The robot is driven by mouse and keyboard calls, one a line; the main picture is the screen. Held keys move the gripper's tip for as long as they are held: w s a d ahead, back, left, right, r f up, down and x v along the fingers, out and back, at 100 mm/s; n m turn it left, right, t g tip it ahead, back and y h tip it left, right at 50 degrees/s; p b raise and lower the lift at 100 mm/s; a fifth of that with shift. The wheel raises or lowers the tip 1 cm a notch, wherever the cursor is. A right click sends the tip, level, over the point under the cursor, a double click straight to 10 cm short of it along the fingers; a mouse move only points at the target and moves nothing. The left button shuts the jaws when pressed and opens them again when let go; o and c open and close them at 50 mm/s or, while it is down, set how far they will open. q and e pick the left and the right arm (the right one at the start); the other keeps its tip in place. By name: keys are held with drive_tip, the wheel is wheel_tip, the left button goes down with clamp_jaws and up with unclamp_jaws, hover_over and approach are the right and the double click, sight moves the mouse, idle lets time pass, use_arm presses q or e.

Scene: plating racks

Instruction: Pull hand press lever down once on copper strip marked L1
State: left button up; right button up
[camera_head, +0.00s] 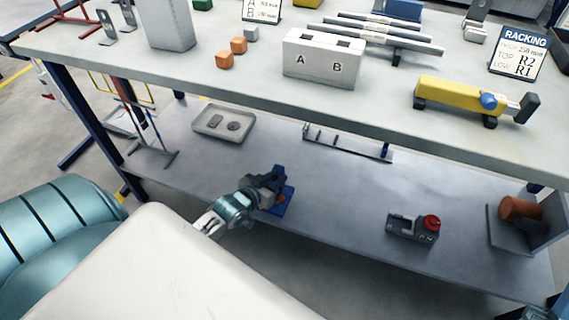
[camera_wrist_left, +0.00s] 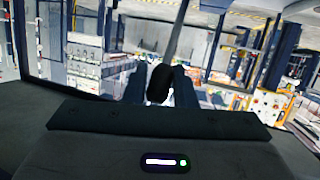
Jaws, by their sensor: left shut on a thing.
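A small blue hand press (camera_head: 281,205) stands on the lower shelf. My left gripper (camera_head: 262,190) reaches in from the left and covers much of it. In the left wrist view the dark fingers (camera_wrist_left: 160,85) are shut on the black knob (camera_wrist_left: 159,80) of the press lever. The lever's grey rod (camera_wrist_left: 177,30) runs upward in that view, away from the knob. A small orange-copper patch (camera_head: 281,198) shows at the press, perhaps the copper strip; I cannot read an L1 mark. The right gripper does not show clearly.
On the lower shelf are a shallow tray (camera_head: 224,122), a grey box with a red button (camera_head: 431,222) and a brown cylinder in a bracket (camera_head: 520,210). The upper tabletop (camera_head: 230,80) overhangs the shelf. The shelf between press and button box is clear.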

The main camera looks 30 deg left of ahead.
use_arm(q)
drive_tip(key=shift+s+d+f, duration=0.1)
drive_tip(key=shift+s, duration=0.05)
drive_tip(key=shift+s+d+f, duration=0.2)
drive_tip(key=shift+s+f, duration=0.75)
drive_tip(key=shift+s, duration=0.05)
drive_tip(key=shift+w+a+r+p, duration=0.15)
drive_tip(key=shift+w+r+p, duration=0.2)
drive_tip(key=shift+w+r, duration=0.4)
idle(0.4)
